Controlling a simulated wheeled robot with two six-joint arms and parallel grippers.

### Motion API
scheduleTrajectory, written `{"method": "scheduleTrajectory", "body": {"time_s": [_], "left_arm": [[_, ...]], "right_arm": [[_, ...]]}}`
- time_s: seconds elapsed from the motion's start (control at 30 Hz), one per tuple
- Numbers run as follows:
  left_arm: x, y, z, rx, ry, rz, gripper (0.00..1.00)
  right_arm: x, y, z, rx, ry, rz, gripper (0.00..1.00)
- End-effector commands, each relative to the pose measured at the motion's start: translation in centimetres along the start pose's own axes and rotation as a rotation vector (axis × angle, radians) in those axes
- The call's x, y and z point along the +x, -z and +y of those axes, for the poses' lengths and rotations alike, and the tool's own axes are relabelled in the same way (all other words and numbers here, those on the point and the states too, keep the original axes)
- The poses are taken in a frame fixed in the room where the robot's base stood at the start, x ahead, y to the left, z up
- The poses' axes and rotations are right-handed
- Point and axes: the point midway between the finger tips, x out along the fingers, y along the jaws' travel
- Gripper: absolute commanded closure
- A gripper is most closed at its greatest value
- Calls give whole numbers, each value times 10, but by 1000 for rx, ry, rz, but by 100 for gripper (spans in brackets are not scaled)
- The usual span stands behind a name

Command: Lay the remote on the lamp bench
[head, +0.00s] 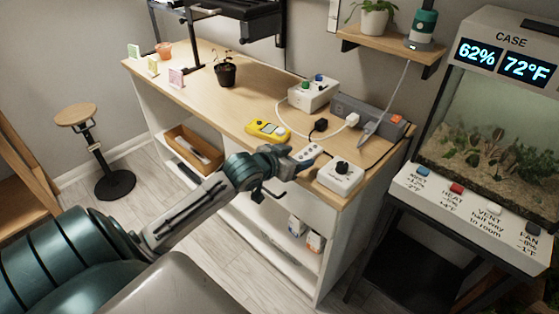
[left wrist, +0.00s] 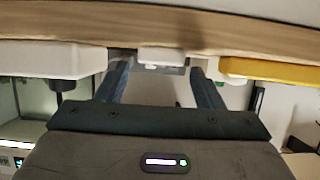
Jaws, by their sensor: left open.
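A small white remote-like device (head: 308,151) with dark buttons lies on the light wood top of the bench (head: 240,113), near its front edge. My left gripper (head: 296,160) is open at that edge, close to the device. In the left wrist view the white device (left wrist: 162,55) shows beyond and between the spread fingertips of the left gripper (left wrist: 160,75); I cannot tell whether they touch it. A black lamp-like fixture (head: 262,22) stands over the back of the bench. My right gripper is not in view.
A white knob box (head: 341,177) and a yellow device (head: 268,131) flank the spot. A white box (head: 314,93), a grey power strip (head: 367,114) and cables lie behind. A potted plant (head: 225,74) stands farther left, with bare wood around it. A stool (head: 92,140) stands at left.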

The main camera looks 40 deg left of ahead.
Motion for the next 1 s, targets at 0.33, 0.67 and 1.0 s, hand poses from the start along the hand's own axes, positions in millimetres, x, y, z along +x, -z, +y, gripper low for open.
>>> {"method": "scheduleTrajectory", "body": {"time_s": [0.33, 0.67, 1.0], "left_arm": [[-55, 0, -1, 8, 1, -4, 39], [-88, 1, -1, 4, 2, -2, 39], [-82, -34, -19, -10, 63, -52, 39]], "right_arm": [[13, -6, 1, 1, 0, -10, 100], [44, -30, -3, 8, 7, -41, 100], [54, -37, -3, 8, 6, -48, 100]]}}
